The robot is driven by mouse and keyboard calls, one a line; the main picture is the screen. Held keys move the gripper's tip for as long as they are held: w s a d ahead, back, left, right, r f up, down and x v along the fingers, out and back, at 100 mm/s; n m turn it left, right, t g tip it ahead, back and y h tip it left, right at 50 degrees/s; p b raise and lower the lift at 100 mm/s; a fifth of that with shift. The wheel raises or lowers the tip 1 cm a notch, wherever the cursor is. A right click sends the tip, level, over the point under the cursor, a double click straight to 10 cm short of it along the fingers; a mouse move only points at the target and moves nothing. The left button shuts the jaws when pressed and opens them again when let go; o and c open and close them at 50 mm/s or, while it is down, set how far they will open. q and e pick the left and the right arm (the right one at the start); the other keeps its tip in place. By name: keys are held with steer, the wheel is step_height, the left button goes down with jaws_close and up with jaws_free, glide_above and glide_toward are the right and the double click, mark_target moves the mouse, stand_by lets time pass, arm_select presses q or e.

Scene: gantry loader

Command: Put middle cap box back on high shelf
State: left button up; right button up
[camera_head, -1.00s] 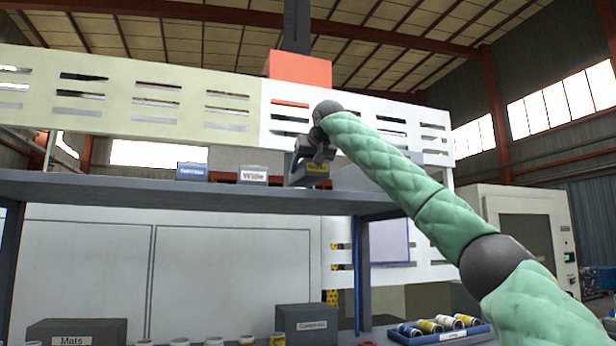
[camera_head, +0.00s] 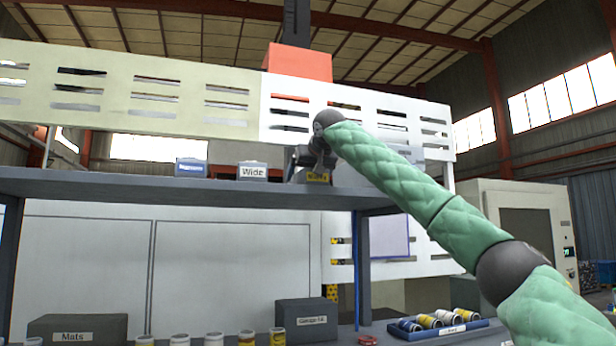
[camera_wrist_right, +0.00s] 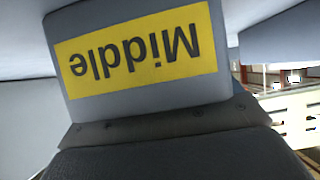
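The middle cap box (camera_head: 318,178) is a small grey box with a yellow label, at the right part of the high shelf (camera_head: 150,189). My right gripper (camera_head: 314,157) reaches it from above and is shut on it. In the right wrist view the box (camera_wrist_right: 225,80) fills the top middle, its "Middle" label upside down, close against the dark gripper body (camera_wrist_right: 165,135). The fingertips are hidden there. I cannot tell whether the box bottom touches the shelf. My left gripper is out of view.
A box labelled "Wide" (camera_head: 252,172) and a blue-labelled box (camera_head: 191,168) stand on the shelf to the left. Below are a "Mats" box (camera_head: 78,328), another dark box (camera_head: 308,318), several small cans and a blue tray (camera_head: 447,329). A slotted gantry beam (camera_head: 200,92) runs behind.

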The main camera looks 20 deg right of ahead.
steer(key=shift+r, duration=0.1)
steer(key=shift+s+r, duration=0.1)
steer(key=shift+s, duration=0.2)
steer(key=b+v, duration=0.4)
steer(key=v, duration=0.6)
steer(key=shift+s, duration=0.1)
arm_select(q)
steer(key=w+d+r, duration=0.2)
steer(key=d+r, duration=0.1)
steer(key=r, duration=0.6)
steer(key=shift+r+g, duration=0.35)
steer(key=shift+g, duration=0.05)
arm_select(e)
steer(key=shift+s+r, duration=0.35)
steer(key=shift+s, duration=0.15)
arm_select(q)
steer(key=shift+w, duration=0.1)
